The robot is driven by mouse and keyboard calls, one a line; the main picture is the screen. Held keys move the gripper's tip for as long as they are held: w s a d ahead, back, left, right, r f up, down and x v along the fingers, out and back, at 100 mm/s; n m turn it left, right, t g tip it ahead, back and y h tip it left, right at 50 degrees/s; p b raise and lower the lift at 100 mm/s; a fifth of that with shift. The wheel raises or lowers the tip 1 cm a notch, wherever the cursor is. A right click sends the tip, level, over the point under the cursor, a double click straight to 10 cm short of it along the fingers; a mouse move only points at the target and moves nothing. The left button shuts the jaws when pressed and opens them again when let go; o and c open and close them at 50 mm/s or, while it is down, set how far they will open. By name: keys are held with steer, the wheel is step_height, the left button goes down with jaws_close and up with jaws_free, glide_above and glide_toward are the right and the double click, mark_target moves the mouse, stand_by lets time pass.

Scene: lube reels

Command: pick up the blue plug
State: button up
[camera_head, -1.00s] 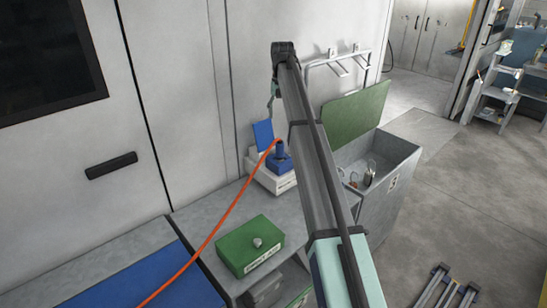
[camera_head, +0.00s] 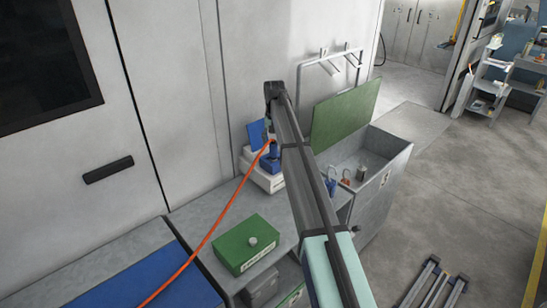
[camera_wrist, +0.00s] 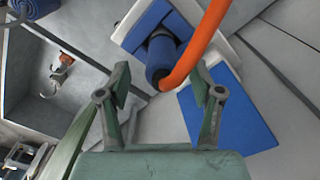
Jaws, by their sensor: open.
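The blue plug (camera_head: 275,150) stands upright on a blue base on the white box, with an orange hose at its top. In the wrist view the plug (camera_wrist: 161,58) shows as a short blue cylinder, just beyond the fingertips and roughly centred between them, with the orange hose over its right side. My gripper (camera_wrist: 160,84) is open, with a finger on each side and nothing between the pads. In the head view my gripper (camera_head: 269,126) is small, close above the plug and partly hidden; contact cannot be told.
A blue panel (camera_wrist: 230,108) stands beside the plug. The orange hose (camera_head: 215,226) runs down left across the bench. A green box (camera_head: 248,245) sits on the bench. At the right is a grey bin (camera_head: 391,160) with a raised green lid (camera_head: 346,112) and small items inside.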

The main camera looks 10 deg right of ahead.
mark_target(274, 151)
steer(key=shift+a+f+p, duration=0.1)
steer(key=shift+f+p, duration=1)
steer(key=shift+f, duration=1.3)
jaws_close()
